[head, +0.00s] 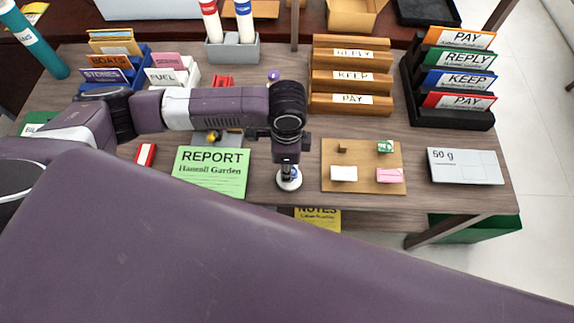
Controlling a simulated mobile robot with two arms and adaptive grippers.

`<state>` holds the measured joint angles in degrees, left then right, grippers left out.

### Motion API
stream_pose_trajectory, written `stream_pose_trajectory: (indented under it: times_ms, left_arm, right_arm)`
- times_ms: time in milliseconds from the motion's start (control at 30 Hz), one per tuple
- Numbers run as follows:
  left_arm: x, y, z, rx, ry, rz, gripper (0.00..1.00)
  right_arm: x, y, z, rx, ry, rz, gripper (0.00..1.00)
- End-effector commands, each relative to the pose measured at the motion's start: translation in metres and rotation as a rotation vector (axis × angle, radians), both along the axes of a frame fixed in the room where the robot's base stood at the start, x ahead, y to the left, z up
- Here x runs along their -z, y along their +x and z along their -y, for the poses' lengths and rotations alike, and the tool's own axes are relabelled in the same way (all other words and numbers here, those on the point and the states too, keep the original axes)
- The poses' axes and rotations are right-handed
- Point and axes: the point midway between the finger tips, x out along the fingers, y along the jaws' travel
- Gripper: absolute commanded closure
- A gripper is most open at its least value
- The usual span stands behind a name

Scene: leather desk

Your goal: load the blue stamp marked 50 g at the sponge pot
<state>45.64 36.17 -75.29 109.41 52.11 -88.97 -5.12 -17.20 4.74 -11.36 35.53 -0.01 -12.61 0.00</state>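My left gripper (287,168) points down near the front of the desk, with its fingertips over a small round white and grey pot (289,183), which looks like the sponge pot. The fingers look close together, but whether they hold something is too small to tell. I cannot make out a blue stamp marked 50 g anywhere. A grey-white plate or scale (465,167) at the right reads "50 g". My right gripper is not in view.
A tan board (362,158) right of the pot carries small brown, green, white and pink pieces. A green REPORT sheet (211,171) lies to the left. Wooden holders (350,80) and a black rack (450,115) stand behind. My large purple arm link covers the foreground.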

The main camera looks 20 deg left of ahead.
Motion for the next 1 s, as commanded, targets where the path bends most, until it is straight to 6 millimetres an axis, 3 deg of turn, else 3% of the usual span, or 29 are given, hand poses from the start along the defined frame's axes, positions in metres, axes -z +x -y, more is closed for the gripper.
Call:
stream_pose_trajectory:
  times_ms: [1000]
  left_arm:
    - [0.010,0.000,0.000,0.000,0.000,-0.001,0.95]
  right_arm:
    - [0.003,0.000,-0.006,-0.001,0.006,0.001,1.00]
